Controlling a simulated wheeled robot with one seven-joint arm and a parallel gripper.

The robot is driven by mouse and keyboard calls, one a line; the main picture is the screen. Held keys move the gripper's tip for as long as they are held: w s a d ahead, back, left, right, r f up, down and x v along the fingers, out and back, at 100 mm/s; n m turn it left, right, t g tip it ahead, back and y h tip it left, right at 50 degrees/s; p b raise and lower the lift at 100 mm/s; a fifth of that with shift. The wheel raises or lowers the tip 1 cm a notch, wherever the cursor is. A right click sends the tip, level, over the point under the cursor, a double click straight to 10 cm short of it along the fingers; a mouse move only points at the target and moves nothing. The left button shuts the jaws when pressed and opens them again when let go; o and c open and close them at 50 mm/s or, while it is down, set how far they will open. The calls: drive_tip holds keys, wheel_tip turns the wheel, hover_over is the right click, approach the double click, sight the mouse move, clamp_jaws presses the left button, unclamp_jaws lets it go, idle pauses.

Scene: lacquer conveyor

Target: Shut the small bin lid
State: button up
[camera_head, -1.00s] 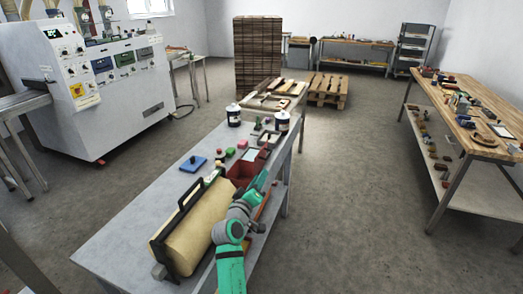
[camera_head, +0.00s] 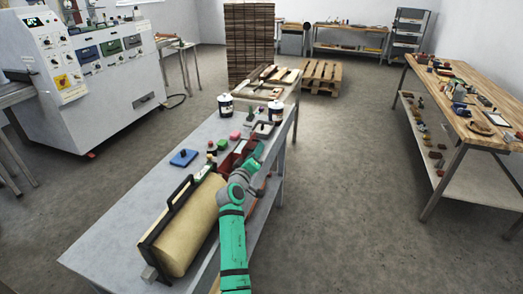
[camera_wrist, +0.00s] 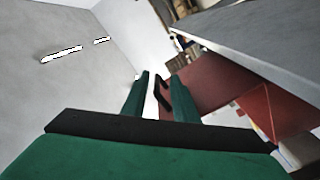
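The small red bin (camera_head: 229,162) stands on the grey bench, partly hidden behind my arm in the head view. In the wrist view, a red panel with a black handle, seemingly the lid (camera_wrist: 205,88), lies ahead and right of the fingers; a red side wall (camera_wrist: 275,115) shows farther right. My gripper (camera_wrist: 162,77) has its two green fingers apart. The black handle (camera_wrist: 161,92) appears in the gap between them; I cannot tell whether they touch it. The lid's exact angle is unclear.
A tan roll in a black frame (camera_head: 185,228) lies on the bench (camera_head: 110,246) left of my arm. The floor right of the bench is clear.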

drive_tip(key=shift+w+d, duration=0.95)
drive_tip(key=shift+d, duration=0.1)
drive_tip(key=shift+s+d+h, duration=0.1)
drive_tip(key=shift+d+h, duration=0.2)
drive_tip(key=shift+d, duration=0.25)
drive_tip(key=c, duration=0.4)
drive_tip(key=shift+a, duration=0.35)
clamp_jaws()
drive_tip(key=shift+a, duration=0.45)
drive_tip(key=shift+s+d, duration=0.1)
drive_tip(key=shift+d, duration=0.2)
drive_tip(key=shift+w, duration=0.25)
